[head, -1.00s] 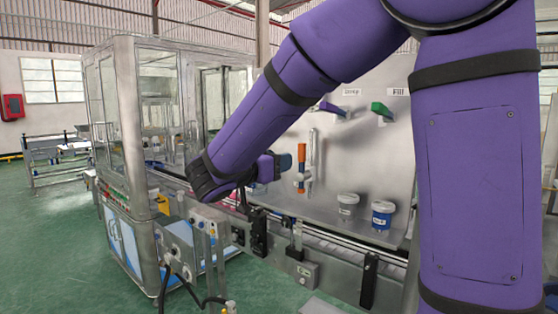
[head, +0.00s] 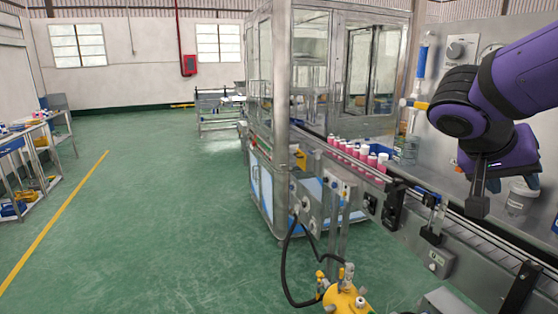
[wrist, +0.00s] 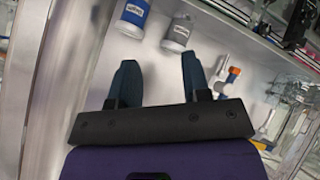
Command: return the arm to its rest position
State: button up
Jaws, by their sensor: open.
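My purple arm reaches in from the upper right of the head view, above the conveyor side of the machine. My gripper (head: 492,180) hangs at the arm's end in front of the steel panel, partly hidden behind the wrist. In the wrist view my gripper (wrist: 158,82) shows two dark blue fingers spread apart, with nothing between them. Two white jars, one with a blue label (wrist: 135,14) and one with a grey label (wrist: 178,33), stand past the fingertips on the steel shelf.
A conveyor (head: 455,222) runs below the arm. A yellow device (head: 345,299) with a black hose sits on the floor in front. A shelf rack (head: 30,150) is at far left. The green floor between is clear.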

jog(key=s+a+f+n+t+y, duration=0.1)
jog(key=s+a+n+t+y, duration=0.2)
jog(key=s+a+n+y, duration=0.4)
jog(key=shift+s+f+n+t+y, duration=0.4)
jog(key=shift+s+n+y, duration=0.3)
jog(key=shift+s+y, duration=0.6)
jog(key=shift+a, duration=0.1)
dwell(0.4)
